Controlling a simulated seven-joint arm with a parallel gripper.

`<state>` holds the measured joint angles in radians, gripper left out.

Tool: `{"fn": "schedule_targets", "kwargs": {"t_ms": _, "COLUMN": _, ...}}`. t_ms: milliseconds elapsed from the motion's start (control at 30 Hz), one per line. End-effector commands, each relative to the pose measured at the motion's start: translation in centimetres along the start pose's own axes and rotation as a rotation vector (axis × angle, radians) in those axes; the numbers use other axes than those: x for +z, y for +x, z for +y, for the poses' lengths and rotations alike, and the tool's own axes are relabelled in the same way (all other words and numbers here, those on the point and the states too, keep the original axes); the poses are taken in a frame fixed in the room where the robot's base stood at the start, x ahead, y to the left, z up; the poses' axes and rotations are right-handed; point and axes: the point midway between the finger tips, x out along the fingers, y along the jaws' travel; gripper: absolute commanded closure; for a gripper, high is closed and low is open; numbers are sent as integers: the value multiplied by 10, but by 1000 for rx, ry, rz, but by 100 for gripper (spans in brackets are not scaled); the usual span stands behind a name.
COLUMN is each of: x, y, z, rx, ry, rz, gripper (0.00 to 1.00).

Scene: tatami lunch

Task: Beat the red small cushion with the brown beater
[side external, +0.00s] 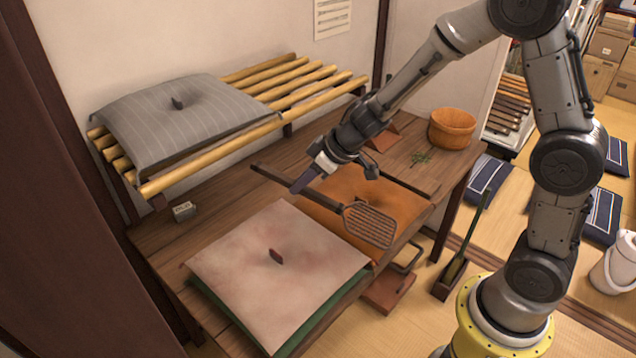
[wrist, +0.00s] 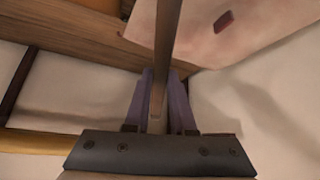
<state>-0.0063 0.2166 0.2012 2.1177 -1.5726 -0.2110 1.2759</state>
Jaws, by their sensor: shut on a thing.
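My gripper (side external: 303,182) is shut on the handle of the brown beater above the table; the fingers also show in the wrist view (wrist: 157,108). The beater's slotted head (side external: 369,226) appears over the orange-brown cushion (side external: 396,206); I cannot tell whether they touch. In the wrist view the handle (wrist: 166,45) runs up from between the fingers. No plainly red cushion shows. A pale pinkish cushion with reddish patches (side external: 308,285) and a dark red tuft lies on a green one (side external: 343,303) at the table's front; it also shows in the wrist view (wrist: 195,25).
A small box (side external: 183,211) stands on the table (side external: 160,243). A wooden tub (side external: 452,128) is at the far right. A dustpan-like stand with a green handle (side external: 455,270) is on the floor.

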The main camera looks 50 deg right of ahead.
Motion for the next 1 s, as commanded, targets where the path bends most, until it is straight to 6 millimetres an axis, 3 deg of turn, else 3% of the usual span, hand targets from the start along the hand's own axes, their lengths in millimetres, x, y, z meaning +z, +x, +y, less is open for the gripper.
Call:
{"fn": "schedule_targets", "kwargs": {"t_ms": 167, "x": -23, "y": -11, "z": -35, "rx": -93, "ry": -127, "rz": 21, "gripper": 100}}
{"fn": "schedule_targets", "kwargs": {"t_ms": 300, "x": -44, "y": -26, "z": -75, "rx": -211, "ry": -275, "rz": 45, "gripper": 100}}
{"fn": "schedule_targets", "kwargs": {"t_ms": 567, "x": -66, "y": -44, "z": -132, "rx": -362, "ry": -442, "rz": 89, "gripper": 100}}
{"fn": "schedule_targets", "kwargs": {"t_ms": 1000, "x": -66, "y": -42, "z": -135, "rx": -369, "ry": -443, "rz": 108, "gripper": 100}}
